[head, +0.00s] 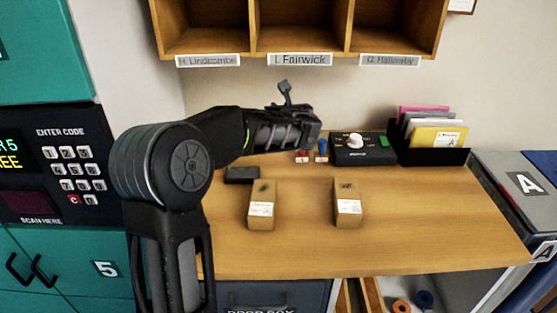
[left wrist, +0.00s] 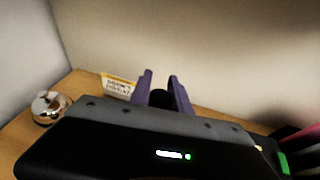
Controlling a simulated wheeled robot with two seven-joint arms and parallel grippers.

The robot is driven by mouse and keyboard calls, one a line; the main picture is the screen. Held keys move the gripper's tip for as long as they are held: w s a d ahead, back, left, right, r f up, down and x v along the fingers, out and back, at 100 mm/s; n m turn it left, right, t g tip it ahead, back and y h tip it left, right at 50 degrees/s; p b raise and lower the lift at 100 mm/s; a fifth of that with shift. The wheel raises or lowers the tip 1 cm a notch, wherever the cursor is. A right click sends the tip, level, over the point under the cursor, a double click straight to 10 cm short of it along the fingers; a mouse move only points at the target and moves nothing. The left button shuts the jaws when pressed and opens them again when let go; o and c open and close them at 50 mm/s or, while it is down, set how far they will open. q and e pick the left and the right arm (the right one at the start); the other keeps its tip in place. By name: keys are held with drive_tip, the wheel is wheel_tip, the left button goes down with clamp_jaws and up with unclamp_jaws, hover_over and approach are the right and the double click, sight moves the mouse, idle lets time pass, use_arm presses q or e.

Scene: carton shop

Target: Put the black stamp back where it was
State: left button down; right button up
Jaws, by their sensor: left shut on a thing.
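My left gripper (left wrist: 163,82) shows in the left wrist view with its two purple fingers shut on a dark round thing, the black stamp (left wrist: 160,99). Only a small part of the stamp shows above the wrist housing. In the head view my left arm reaches over the back of the wooden counter (head: 300,252); its fingers and the stamp are hidden behind the wrist. A red stamp (head: 302,157) and a blue stamp (head: 321,151) stand at the back of the counter, just right of and below my wrist. My right gripper is not in view.
Two small cartons (head: 261,210) (head: 348,209) with dark marks on top stand mid-counter. A dark pad (head: 241,175), a black control box (head: 362,155) and a file holder (head: 432,156) are behind. A silver bell (left wrist: 49,108) and yellow sign (left wrist: 117,87) show at the wrist. Cubbyholes (head: 299,41) hang above.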

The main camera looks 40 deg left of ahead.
use_arm(q)
wheel_tip(320, 180, down, 6)
drive_tip(key=shift+a+f, duration=0.1)
drive_tip(key=shift+f, duration=0.1)
idle(0.3)
drive_tip(key=shift+f, duration=1.9)
drive_tip(key=shift+f+b, duration=0.1)
drive_tip(key=shift+b, duration=0.3)
drive_tip(key=c, duration=1.7)
unclamp_jaws()
drive_tip(key=o, duration=0.5)
